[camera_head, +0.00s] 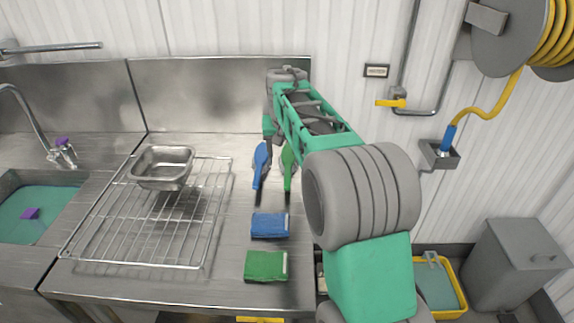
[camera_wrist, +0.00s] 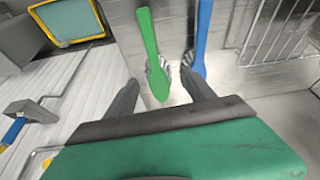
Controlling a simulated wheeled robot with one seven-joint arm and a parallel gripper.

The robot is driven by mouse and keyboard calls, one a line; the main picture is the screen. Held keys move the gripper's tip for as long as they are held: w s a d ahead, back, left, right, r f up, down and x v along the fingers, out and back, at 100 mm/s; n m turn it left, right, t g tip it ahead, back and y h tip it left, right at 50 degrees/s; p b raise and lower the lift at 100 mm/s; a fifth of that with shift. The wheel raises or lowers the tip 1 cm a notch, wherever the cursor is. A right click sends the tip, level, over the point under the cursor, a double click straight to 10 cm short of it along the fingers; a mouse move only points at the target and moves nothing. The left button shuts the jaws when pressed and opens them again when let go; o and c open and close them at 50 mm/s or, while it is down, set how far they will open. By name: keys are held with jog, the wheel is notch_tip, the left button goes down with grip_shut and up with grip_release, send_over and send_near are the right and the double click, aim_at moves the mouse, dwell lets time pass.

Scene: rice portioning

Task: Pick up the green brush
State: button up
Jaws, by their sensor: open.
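The green brush (camera_head: 288,168) lies on the steel counter to the right of a blue brush (camera_head: 260,165). In the wrist view the green brush (camera_wrist: 152,55) has its bristle head towards my gripper and its handle pointing away. The blue brush (camera_wrist: 202,40) lies close beside it, to the right in that view. My gripper (camera_wrist: 160,92) is open, and the green brush's head shows between its two fingers, with the blue brush near the right finger. In the head view my arm covers part of the green brush. I cannot tell whether a finger touches either brush.
A blue block (camera_head: 270,225) and a green block (camera_head: 266,265) lie nearer the counter's front edge. A wire rack (camera_head: 130,235) with a steel pan (camera_head: 161,165) stands to the left, beside the sink (camera_head: 35,215). The steel backsplash (camera_head: 215,90) rises behind.

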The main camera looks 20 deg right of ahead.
send_over(288, 156)
jog(key=s, duration=0.2)
jog(key=f, duration=0.2)
jog(key=shift+s+a+f+m, duration=0.2)
jog(key=shift+a+f+m, duration=0.1)
jog(key=shift+a+m, duration=0.1)
jog(key=p+x, duration=0.1)
jog(key=x, duration=0.6)
jog(key=shift+r, duration=0.1)
grip_shut()
